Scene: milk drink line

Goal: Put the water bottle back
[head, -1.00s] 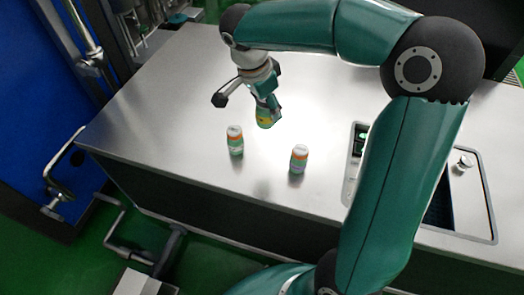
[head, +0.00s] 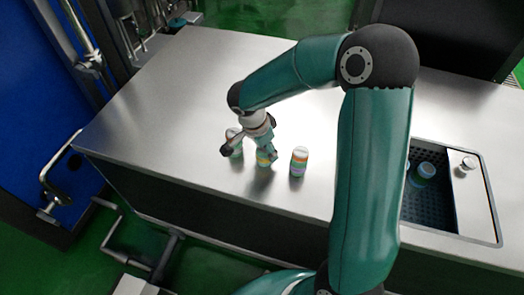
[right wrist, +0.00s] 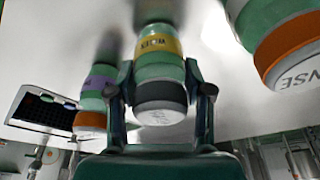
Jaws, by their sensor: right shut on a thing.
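My right gripper (head: 265,152) is shut on a bottle with a yellow label band. The held bottle also shows in the right wrist view (right wrist: 158,46), green with a dark grey band and pale cap, between my right fingers (right wrist: 162,88). It is close to upright, in the gap between two standing bottles. Its base is at or just above the table; I cannot tell if it touches. The left bottle (head: 234,148) is partly hidden by the gripper. The right bottle (head: 299,162) has an orange band and stands apart. My left gripper is out of view.
The steel table (head: 190,95) is mostly clear behind the bottles. Its front edge runs close in front of them. At the right, a dark recessed basin (head: 428,215) holds green bottles, beside a plate with a round knob (head: 467,163).

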